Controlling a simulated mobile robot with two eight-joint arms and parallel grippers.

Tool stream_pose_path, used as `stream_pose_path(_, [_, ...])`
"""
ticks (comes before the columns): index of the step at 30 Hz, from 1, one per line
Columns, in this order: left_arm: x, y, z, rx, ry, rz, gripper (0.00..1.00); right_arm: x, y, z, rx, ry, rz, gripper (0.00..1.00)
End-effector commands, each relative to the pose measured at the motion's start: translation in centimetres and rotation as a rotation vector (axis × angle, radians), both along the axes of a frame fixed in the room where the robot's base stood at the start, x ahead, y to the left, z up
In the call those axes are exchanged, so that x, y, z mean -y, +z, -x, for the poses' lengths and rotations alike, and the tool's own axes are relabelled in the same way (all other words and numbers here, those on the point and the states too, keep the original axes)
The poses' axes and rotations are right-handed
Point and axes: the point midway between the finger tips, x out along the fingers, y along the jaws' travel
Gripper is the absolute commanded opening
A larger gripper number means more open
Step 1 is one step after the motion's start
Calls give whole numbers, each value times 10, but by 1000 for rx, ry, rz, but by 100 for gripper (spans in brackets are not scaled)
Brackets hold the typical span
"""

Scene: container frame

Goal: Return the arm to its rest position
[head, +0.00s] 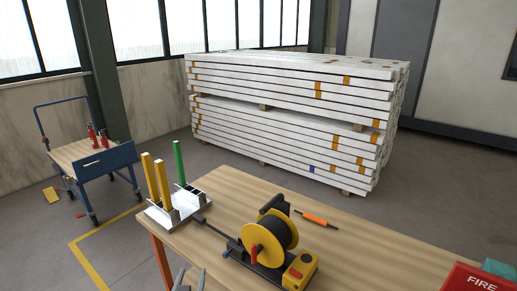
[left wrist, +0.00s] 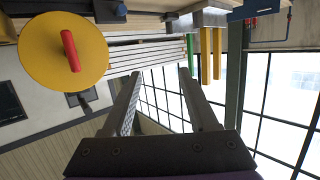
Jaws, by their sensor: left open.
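My left gripper (head: 190,277) shows at the bottom edge of the head view, with only its two grey finger ends in the picture. It is at the near side of the wooden table, left of the black and yellow reel. In the left wrist view, which looks upside down, the same gripper (left wrist: 160,73) has its two fingers apart with nothing between them. The rest of the left arm is out of the head view. My right gripper is in neither view.
The table (head: 375,245) bears the reel (head: 262,243), an orange marker-like tool (head: 315,219), a white frame with yellow and green posts (head: 163,213), and a red FIRE box (head: 470,280). Stacked white beams (head: 285,115) and a blue cart (head: 108,163) stand behind on open floor.

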Motion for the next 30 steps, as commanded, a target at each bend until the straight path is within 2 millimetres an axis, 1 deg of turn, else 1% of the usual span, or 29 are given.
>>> stream_pose_path(1, [-9, 2, 15, -55, 37, -2, 59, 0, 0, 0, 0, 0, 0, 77])
stream_pose_path(3, [-19, 1, 36, -147, 79, -5, 59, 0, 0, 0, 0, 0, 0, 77])
stream_pose_path(5, [-25, -3, 57, -231, 103, -5, 59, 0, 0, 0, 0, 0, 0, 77])
stream_pose_path(6, [-27, -6, 73, -291, 113, -4, 59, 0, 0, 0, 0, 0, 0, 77])
stream_pose_path(8, [-27, -12, 97, -381, 118, 1, 59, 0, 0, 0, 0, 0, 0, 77])
stream_pose_path(9, [-26, -16, 115, -442, 114, 6, 59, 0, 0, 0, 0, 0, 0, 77])
stream_pose_path(11, [-23, -23, 141, -532, 99, 13, 59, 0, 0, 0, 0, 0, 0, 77])
stream_pose_path(12, [-19, -27, 158, -586, 84, 21, 59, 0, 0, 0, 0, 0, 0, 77])
stream_pose_path(15, [-9, -36, 196, -704, 37, 37, 59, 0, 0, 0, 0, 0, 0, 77])
stream_pose_path(18, [1, -41, 222, -784, -9, 50, 59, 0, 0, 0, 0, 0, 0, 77])
stream_pose_path(21, [7, -44, 237, -827, -39, 60, 59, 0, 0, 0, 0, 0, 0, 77])
stream_pose_path(22, [8, -44, 239, -834, -43, 62, 59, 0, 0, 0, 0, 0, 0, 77])
stream_pose_path(25, [9, -45, 242, -843, -51, 62, 59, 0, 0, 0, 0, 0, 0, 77])
stream_pose_path(30, [9, -45, 242, -842, -50, 62, 59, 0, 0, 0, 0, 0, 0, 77])
